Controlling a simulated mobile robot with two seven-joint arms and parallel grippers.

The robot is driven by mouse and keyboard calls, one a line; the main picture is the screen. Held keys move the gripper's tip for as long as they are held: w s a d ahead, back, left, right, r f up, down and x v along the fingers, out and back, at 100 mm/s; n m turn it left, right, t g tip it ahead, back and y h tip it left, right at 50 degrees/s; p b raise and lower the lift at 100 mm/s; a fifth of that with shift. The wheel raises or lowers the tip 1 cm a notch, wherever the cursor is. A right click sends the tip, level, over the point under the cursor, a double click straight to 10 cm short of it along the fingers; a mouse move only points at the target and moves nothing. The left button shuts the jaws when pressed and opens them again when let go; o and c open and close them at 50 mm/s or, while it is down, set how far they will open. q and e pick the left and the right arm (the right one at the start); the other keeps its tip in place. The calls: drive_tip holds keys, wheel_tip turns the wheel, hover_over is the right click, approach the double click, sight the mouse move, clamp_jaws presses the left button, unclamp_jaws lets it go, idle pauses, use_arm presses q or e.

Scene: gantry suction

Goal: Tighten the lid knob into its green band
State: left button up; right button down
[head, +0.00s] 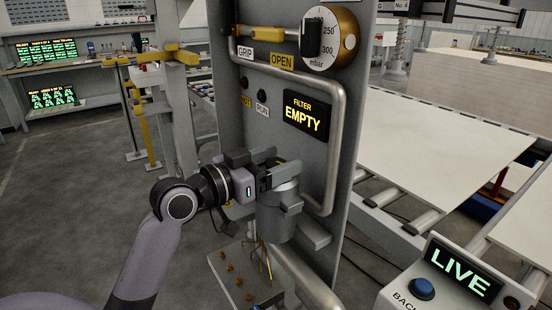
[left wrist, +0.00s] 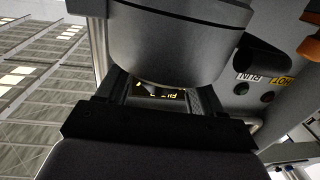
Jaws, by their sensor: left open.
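A grey filter canister (head: 281,212) is mounted on the front of the grey panel. My left gripper (head: 284,171) is at the canister's top, its fingers pointing toward the panel. In the left wrist view the canister (left wrist: 180,45) fills the upper middle. A small dark part, perhaps the lid knob (left wrist: 154,90), shows at its edge between the spread fingers of the left gripper (left wrist: 160,98). The fingers are open; I cannot tell if they touch it. No green band shows. My right gripper is not in view.
The panel (head: 232,116) carries a lit FILTER EMPTY display (head: 306,118), a bent metal pipe (head: 339,130) and an mbar dial (head: 331,40). A small tray (head: 226,268) lies below the canister. A LIVE console (head: 440,278) and rollers with white boards (head: 440,140) are at right.

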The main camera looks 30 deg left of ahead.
use_arm(q)
drive_tip(key=c, duration=1)
drive_tip(key=shift+o, duration=0.2)
drive_tip(key=shift+w+f, duration=0.1)
